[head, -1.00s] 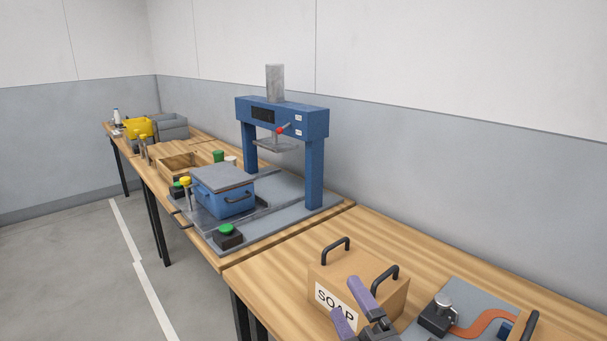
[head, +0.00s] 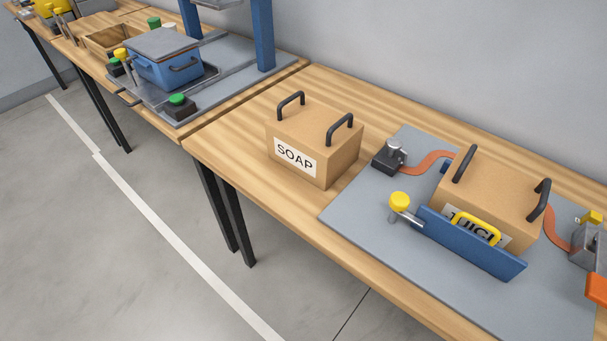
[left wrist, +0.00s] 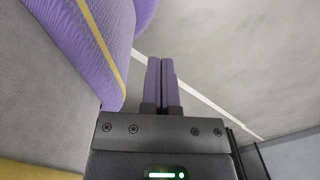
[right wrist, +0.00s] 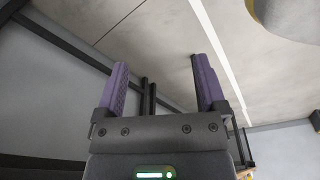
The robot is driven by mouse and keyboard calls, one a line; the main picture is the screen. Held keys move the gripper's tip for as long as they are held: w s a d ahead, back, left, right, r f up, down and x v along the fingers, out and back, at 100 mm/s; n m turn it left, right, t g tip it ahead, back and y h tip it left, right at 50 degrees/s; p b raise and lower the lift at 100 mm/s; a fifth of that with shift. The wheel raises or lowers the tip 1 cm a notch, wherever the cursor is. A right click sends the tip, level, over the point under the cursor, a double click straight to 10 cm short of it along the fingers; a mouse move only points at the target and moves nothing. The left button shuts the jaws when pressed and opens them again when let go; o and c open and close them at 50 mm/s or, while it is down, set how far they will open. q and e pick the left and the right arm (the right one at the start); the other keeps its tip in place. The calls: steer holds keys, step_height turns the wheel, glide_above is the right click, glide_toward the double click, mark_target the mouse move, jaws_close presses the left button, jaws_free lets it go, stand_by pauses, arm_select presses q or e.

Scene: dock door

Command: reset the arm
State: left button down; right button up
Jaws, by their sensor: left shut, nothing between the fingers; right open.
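Neither arm shows in the head view. In the left wrist view my left gripper (left wrist: 160,62) is shut with its two purple fingers together, nothing between them, over grey floor. In the right wrist view my right gripper (right wrist: 158,64) is open and empty, its purple fingers wide apart, with floor and dark table legs behind. A cardboard box marked SOAP (head: 312,145) stands upright on the wooden table with two black handles. A second box (head: 490,190), its label partly hidden, sits on a grey plate behind a blue board.
The grey plate (head: 355,210) carries the blue board (head: 470,245), a yellow knob (head: 400,201) and orange straps (head: 430,163). A blue lidded box (head: 165,70) and a green button (head: 177,100) stand on the far table. The floor (head: 80,250) in front is clear.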

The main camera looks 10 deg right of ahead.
steer(key=s+d+f+g, duration=0.1)
steer(key=s+d+f, duration=0.3)
steer(key=s+f, duration=0.6)
steer(key=s, duration=0.4)
steer(key=shift+s+d+f, duration=0.15)
steer(key=shift+s+f, duration=0.05)
steer(key=shift+s, duration=0.05)
